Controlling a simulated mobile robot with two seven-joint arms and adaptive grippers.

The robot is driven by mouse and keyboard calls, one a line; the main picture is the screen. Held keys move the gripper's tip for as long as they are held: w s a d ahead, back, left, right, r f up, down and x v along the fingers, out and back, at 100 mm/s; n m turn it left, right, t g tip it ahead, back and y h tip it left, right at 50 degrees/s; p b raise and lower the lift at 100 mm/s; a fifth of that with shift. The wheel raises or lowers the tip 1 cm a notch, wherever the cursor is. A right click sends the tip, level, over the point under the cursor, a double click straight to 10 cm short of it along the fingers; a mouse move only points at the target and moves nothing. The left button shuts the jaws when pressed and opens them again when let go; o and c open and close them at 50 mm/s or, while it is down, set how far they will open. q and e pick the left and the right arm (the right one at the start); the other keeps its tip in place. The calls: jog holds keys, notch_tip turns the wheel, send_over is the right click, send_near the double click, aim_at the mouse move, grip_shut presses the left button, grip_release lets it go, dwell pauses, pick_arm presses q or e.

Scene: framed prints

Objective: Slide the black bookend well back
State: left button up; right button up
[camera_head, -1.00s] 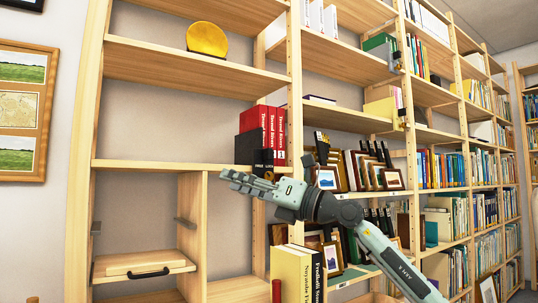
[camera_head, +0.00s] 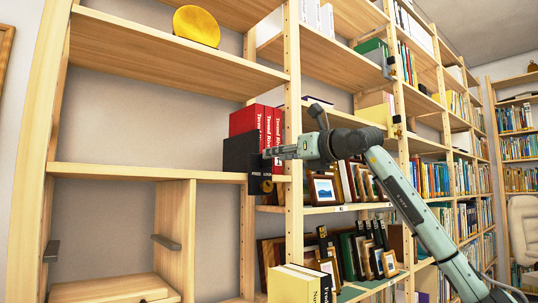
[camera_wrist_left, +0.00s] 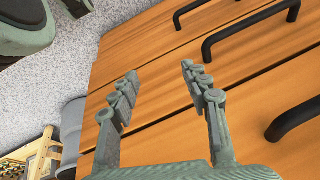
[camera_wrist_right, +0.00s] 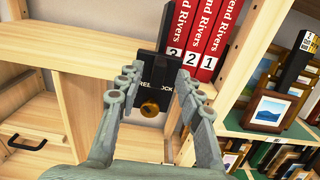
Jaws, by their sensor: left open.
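The black bookend (camera_head: 240,152) stands on the middle shelf in the head view, left of the red books (camera_head: 262,122). A dark piece with pale lettering (camera_head: 262,181) hangs over the shelf's front edge. In the right wrist view the bookend (camera_wrist_right: 157,72) shows between and beyond the fingertips, with a round gold piece (camera_wrist_right: 149,109) below it. My right gripper (camera_head: 276,154) is open at the bookend's front; I cannot tell whether it touches. It also shows in the right wrist view (camera_wrist_right: 157,84). My left gripper (camera_wrist_left: 160,80) is open and empty above a wooden front with black handles.
A wooden upright (camera_head: 291,100) stands close to the right gripper. Framed pictures (camera_head: 324,188) and books fill the bay to the right. A yellow disc (camera_head: 196,26) is on the shelf above. The shelf left of the bookend is bare.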

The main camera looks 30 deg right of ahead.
pick_arm(q)
jog(key=shift+x, duration=0.9)
pick_arm(e)
jog(key=w, duration=0.3)
jog(key=shift+w+a, duration=0.2)
jog(key=shift+w, duration=0.1)
pick_arm(q)
jog(key=shift+d, duration=0.2)
pick_arm(e)
grip_shut()
